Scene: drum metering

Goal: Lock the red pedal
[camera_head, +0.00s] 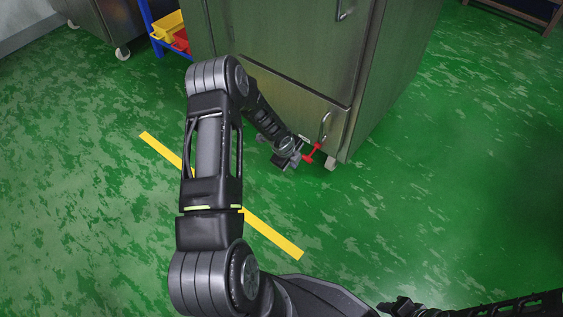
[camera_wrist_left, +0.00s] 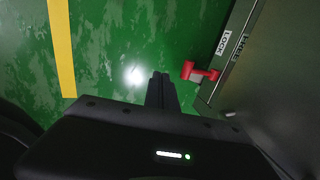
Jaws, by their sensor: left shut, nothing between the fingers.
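The red pedal (camera_head: 312,154) sticks out low at the front of the steel cabinet (camera_head: 290,88), near its lower right corner. In the left wrist view the red pedal (camera_wrist_left: 200,72) is right of and beyond my fingertips, beside a white LOCK label (camera_wrist_left: 224,43) on the cabinet. My left gripper (camera_head: 294,160) is low, just left of the pedal; its fingers (camera_wrist_left: 161,78) are shut and empty. In the wrist view a gap shows between fingers and pedal. My right gripper (camera_head: 396,304) is at the bottom edge; its jaws are too small and dark to judge.
A yellow floor stripe (camera_head: 272,234) runs diagonally under my left arm. A blue rack with yellow (camera_head: 167,27) and red bins stands at the upper left. The green floor (camera_head: 450,170) to the right is clear.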

